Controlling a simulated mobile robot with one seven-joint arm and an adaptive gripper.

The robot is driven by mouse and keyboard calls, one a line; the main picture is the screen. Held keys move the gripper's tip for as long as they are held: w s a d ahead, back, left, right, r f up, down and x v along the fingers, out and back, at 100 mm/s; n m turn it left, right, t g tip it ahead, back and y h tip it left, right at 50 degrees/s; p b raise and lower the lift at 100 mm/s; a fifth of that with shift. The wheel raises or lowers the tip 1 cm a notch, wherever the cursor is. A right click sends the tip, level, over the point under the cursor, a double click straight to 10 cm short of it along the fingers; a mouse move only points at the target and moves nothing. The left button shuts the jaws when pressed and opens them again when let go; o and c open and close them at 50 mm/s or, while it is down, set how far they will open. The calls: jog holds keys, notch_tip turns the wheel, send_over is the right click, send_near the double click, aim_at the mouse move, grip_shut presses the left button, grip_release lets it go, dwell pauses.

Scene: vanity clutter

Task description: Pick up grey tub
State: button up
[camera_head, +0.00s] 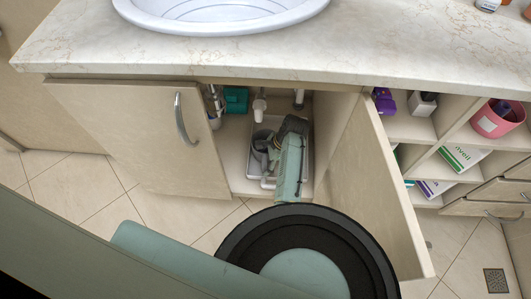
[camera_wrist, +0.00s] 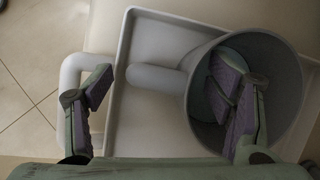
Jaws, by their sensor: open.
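The grey tub (camera_wrist: 145,118) is a shallow rectangular container with a pale loop handle at its left end in the wrist view. In the head view the tub (camera_head: 265,123) sits inside the open cabinet under the sink, partly hidden by my arm. A round grey pot (camera_wrist: 284,75) with a thick handle lies in it. My gripper (camera_wrist: 162,85) is open over the tub. Its left finger is near the loop handle and its right finger overlaps the pot's opening. Whether either finger touches anything cannot be told. In the head view my gripper (camera_head: 290,135) is inside the cabinet.
A teal box (camera_head: 236,100) and pipes are behind the tub. The countertop (camera_head: 400,45) overhangs the opening. Shelves on the right hold a pink pot (camera_head: 497,120).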

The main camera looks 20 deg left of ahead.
jog(key=shift+f, duration=0.1)
jog(key=shift+a, duration=0.1)
jog(key=c, duration=1.5)
jog(key=shift+c, duration=0.2)
